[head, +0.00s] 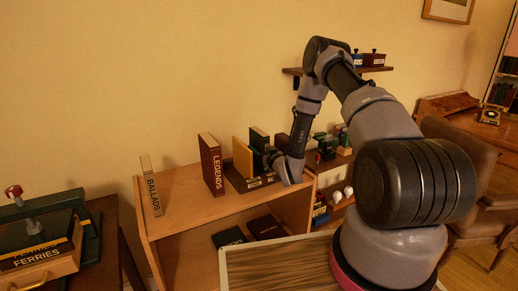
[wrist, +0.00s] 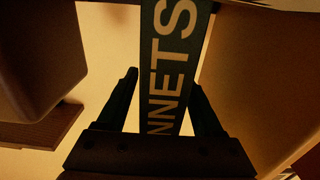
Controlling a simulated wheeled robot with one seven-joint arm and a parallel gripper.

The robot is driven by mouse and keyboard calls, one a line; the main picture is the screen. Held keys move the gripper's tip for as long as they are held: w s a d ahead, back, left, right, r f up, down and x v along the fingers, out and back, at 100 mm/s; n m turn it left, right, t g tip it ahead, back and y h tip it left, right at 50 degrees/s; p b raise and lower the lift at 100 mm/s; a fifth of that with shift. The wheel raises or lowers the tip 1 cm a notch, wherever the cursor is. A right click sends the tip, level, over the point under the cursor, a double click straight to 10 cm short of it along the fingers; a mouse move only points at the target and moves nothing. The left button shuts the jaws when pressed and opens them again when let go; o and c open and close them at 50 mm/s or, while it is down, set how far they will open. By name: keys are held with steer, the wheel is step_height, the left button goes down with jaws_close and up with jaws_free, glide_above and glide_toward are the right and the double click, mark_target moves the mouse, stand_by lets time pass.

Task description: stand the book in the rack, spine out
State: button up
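A dark green book with pale letters reading "NNETS" (wrist: 172,60) fills the middle of the wrist view. My gripper (wrist: 165,85) has one finger on each side of its spine, with a light gap showing at the left finger, so it looks open around the book. In the head view my gripper (head: 272,156) is beside a dark green book (head: 258,138), which appears upright in the rack. The dark brown rack (head: 236,181) stands on the shelf top, with a tan book (head: 243,158) in it. My wrist hides part of the rack.
LEGENDS (head: 211,165) and BALLADS (head: 151,186) stand on the wooden shelf unit (head: 180,190). Dark books (head: 266,227) lie inside it. A book press (head: 40,230) holding FERRIES is at the left. A wall shelf (head: 375,69) hangs behind my arm. Shelf top between BALLADS and LEGENDS is clear.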

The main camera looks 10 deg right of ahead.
steer(key=shift+r, duration=0.2)
steer(key=v, duration=1.2)
